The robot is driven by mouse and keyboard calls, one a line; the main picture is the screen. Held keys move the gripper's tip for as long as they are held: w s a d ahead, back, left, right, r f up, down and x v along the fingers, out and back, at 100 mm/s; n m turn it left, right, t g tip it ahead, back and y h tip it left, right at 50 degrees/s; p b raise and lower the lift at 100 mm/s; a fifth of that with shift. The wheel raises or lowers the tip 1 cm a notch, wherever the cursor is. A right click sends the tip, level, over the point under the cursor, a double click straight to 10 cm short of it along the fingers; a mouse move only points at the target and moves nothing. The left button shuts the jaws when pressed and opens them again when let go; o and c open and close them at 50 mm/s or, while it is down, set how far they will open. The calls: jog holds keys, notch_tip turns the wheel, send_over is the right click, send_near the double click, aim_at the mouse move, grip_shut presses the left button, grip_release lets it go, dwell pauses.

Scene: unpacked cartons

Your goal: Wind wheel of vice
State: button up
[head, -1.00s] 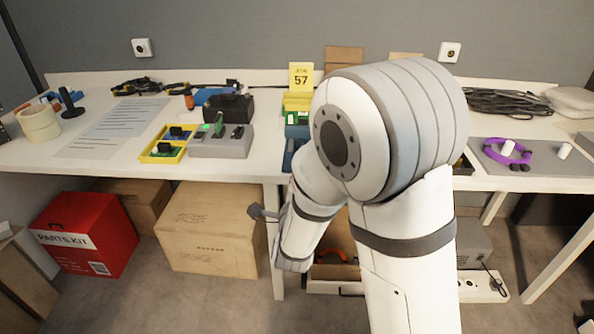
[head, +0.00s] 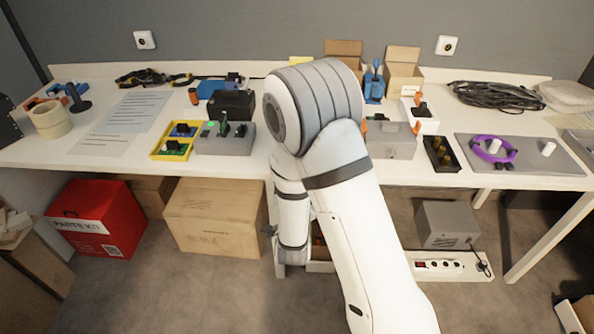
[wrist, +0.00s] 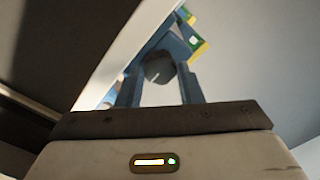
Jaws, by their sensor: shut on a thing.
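In the wrist view, my gripper (wrist: 160,80) has its two blue-grey fingers on either side of a dark rounded wheel (wrist: 157,70) and is shut on it. The blue vice (wrist: 178,42) shows just beyond the wheel, at the white table edge. The wrist view looks up from low by that edge. In the head view, my arm hides the vice, its wheel and my gripper.
The white table (head: 50,150) holds a yellow tray (head: 160,152) and a grey box (head: 238,143) left of my arm. To the right are another grey box (head: 390,148), a dark tray (head: 436,160) and a grey mat (head: 525,166). Cartons (head: 215,215) stand below.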

jog(key=shift+n+p, duration=2.25)
jog(key=shift+n, duration=0.65)
jog(key=o, duration=1)
jog(key=shift+c, duration=0.2)
jog(key=s, duration=0.7)
jog(key=shift+s+a, duration=0.15)
jog(key=shift+s, duration=0.25)
